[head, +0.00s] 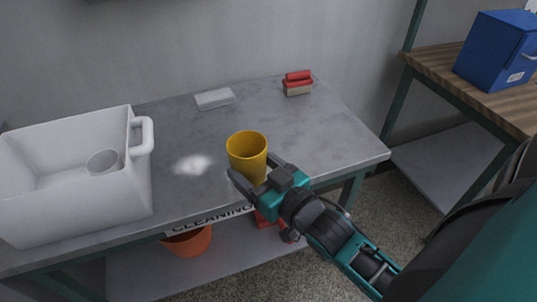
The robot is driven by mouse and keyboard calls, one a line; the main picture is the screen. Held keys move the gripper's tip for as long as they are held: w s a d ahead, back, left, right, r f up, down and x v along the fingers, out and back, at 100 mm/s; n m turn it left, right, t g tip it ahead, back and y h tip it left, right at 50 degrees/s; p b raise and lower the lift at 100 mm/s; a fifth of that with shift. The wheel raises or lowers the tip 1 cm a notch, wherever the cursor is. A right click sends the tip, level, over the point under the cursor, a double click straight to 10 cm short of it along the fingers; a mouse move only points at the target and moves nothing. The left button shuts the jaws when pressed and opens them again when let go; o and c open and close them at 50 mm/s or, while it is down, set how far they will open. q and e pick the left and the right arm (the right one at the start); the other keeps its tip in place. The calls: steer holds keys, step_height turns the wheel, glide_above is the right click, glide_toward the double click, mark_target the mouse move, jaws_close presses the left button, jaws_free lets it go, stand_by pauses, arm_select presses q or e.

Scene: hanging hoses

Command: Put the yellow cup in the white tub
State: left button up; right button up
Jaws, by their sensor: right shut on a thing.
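The yellow cup (247,158) is upright near the front edge of the grey table, in the middle of the head view. My right gripper (252,177) reaches in from the lower right and is shut on the cup, with its fingers around the cup's lower part. I cannot tell whether the cup's base touches the table. The white tub (105,196) stands at the left end of the table, to the left of the cup. A pale cup-shaped thing (103,162) shows inside it. My left gripper is not in view.
A whitish patch (193,165) lies on the table (318,137) between tub and cup. A white block (214,98) and a red brush (298,82) lie at the back. An orange pot (188,241) sits on the shelf below. A blue box (497,50) stands on the wooden bench (436,68).

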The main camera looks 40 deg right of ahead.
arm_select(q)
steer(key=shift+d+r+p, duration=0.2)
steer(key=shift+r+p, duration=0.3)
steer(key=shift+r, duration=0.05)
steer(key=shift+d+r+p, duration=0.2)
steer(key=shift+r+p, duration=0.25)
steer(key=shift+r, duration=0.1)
arm_select(e)
steer(key=s+d+n+y, duration=0.2)
steer(key=s+d+y, duration=0.2)
steer(key=d, duration=1.1)
steer(key=shift+s+n+g, duration=0.15)
steer(key=shift+n+g, duration=0.15)
steer(key=shift+g, duration=0.1)
steer(key=shift+a, duration=0.1)
